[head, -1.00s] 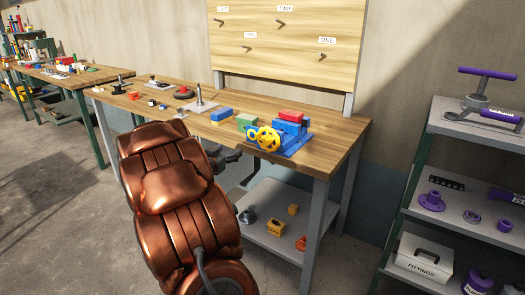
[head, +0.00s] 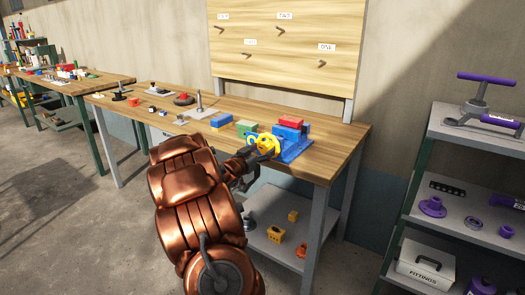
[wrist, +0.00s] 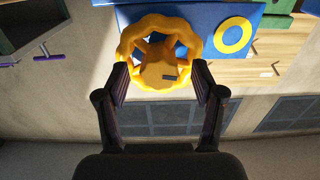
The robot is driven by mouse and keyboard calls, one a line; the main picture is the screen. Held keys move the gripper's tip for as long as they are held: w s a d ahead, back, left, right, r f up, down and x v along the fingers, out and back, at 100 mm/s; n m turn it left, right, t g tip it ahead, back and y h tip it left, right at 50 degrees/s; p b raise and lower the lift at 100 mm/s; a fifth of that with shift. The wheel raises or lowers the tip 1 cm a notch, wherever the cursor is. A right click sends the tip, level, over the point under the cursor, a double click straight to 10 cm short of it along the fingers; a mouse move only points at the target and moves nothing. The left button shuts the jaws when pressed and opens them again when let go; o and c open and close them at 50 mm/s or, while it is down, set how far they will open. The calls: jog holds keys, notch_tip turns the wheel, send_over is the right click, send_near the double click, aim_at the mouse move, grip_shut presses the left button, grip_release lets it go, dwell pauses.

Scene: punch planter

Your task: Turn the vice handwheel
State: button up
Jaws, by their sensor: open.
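The vice (head: 295,147) is blue and stands near the right front of the wooden workbench (head: 320,165), with a red block (head: 291,121) on top. Its yellow handwheel (head: 267,143) faces the front edge and is partly covered by my gripper in the head view. In the wrist view the handwheel (wrist: 160,50) is a scalloped yellow ring with spokes and a hub. My gripper (wrist: 160,85) is open, with one finger on each side of the wheel's near part. Whether the fingers touch the rim, I cannot tell.
Blue (head: 221,120) and green (head: 246,127) blocks lie left of the vice. A pegboard (head: 285,45) stands behind the bench. A lower shelf (head: 270,235) holds yellow parts. A grey rack (head: 465,130) with purple fittings stands at the right, across a floor gap.

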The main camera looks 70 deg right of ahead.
jog(key=shift+s+d, duration=0.1)
jog(key=shift+d, duration=0.25)
jog(key=c, duration=1.1)
